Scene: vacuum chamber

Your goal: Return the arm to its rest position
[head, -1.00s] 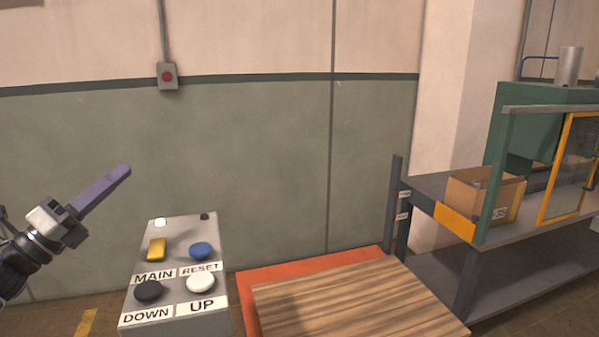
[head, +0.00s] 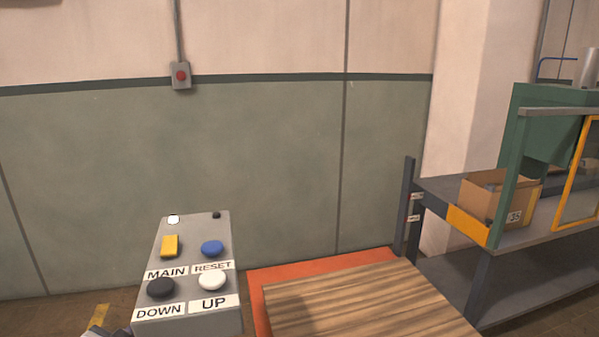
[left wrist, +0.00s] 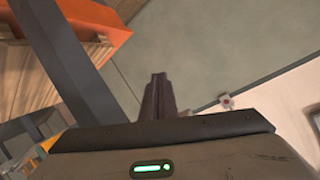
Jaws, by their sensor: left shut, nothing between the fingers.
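My left gripper (left wrist: 158,90) shows in the left wrist view as dark fingers pressed together, with nothing between them. It points toward the grey-green wall and touches nothing that I can see. In the head view only a small dark piece, probably of my left arm, shows at the bottom edge by the control box. The grey control box (head: 185,327) carries a yellow MAIN switch (head: 170,246), a blue RESET button (head: 212,248), a black DOWN button (head: 160,287) and a white UP button (head: 212,280). My right gripper is not in view.
A wooden top (head: 365,300) on an orange platform (head: 257,305) stands right of the control box. A grey bench (head: 540,232) with a cardboard box (head: 490,204) and a green machine (head: 545,120) is at the right. A red wall button (head: 181,76) is above.

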